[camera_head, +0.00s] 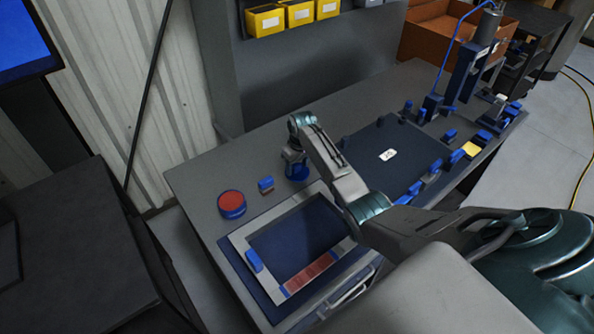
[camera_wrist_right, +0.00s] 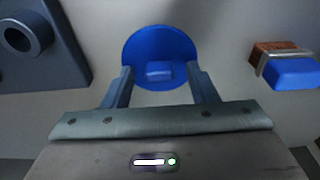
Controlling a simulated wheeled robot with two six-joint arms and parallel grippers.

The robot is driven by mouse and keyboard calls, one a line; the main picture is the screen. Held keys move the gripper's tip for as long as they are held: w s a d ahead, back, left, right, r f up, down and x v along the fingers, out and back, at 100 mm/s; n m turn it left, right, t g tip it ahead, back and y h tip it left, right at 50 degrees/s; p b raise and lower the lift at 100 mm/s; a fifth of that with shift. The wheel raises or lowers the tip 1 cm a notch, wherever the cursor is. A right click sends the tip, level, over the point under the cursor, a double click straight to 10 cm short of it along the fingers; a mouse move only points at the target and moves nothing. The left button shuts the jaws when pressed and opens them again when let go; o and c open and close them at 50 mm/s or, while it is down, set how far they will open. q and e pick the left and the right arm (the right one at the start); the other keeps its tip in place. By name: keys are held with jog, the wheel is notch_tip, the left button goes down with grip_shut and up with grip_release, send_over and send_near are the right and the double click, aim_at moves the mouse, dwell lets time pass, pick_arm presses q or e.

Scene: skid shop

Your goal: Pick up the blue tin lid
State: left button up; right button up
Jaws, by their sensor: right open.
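The blue tin lid (camera_wrist_right: 161,42) is a round disc with a small raised grip block in its middle, seen from above in the right wrist view. My right gripper (camera_wrist_right: 160,72) is open over it, with one finger on each side of the grip block. In the head view the lid (camera_head: 298,174) lies on the grey workbench, partly hidden by my right gripper (camera_head: 296,163). I cannot tell whether the fingers touch the lid. My left gripper is not in view.
A round blue tin with a red top face (camera_head: 232,203) and a small blue-and-brown block (camera_head: 266,184) are left of the lid. A framed screen (camera_head: 240,237) lies in front. A dark mat (camera_head: 420,150) and several blue clamps are right. A dark holed part (camera_wrist_right: 25,38) is close by.

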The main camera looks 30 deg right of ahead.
jog(key=c, duration=1)
jog(key=shift+c, duration=0.2)
